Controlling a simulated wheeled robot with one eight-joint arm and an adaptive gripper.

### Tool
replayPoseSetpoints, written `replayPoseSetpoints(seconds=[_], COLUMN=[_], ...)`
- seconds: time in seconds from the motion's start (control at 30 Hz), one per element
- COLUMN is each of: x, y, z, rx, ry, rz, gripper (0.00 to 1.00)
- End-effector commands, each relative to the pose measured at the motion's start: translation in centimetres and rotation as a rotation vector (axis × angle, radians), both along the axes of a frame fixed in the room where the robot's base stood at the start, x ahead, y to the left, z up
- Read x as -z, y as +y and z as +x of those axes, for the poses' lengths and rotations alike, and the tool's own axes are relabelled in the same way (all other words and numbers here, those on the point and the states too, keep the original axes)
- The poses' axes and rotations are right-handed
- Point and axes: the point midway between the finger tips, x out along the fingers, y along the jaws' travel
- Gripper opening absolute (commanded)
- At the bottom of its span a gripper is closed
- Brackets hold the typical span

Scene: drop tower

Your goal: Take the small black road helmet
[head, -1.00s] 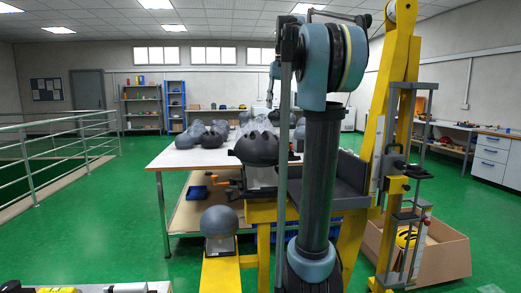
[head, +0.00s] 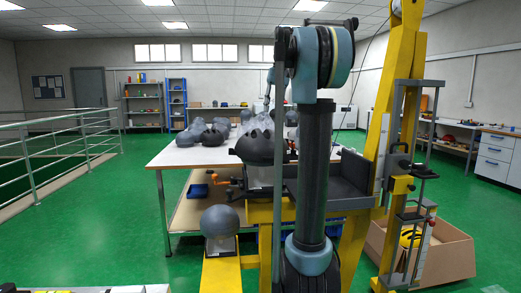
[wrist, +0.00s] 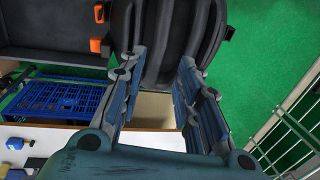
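Several helmets stand on the white-topped table in the head view, among them a dark one (head: 213,137); which is the small road helmet is too small to tell there. In the wrist view a black ribbed shape (wrist: 165,40), looking like a vented helmet, lies at the far end of my gripper (wrist: 160,75). The two blue-grey fingers stand apart on either side of its near edge. I cannot tell whether they touch it. In the head view my gripper (head: 267,102) is over the table, small and partly hidden by my arm.
A dark helmet (head: 255,147) sits on a headform by the yellow drop tower (head: 384,130). A grey dome (head: 220,220) stands in front. A cardboard box (head: 450,250) is at right, a railing (head: 60,155) at left. A blue crate (wrist: 60,103) shows in the wrist view.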

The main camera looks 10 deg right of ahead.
Motion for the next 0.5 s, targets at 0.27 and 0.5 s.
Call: replayPoseSetpoints(seconds=[0.27,0.5], x=[3.3,5.0], y=[0.6,0.8], z=[0.0,0.2], rx=[0.0,0.0], ry=[0.0,0.0], rz=[0.0,0.0], gripper=[0.31,0.31])
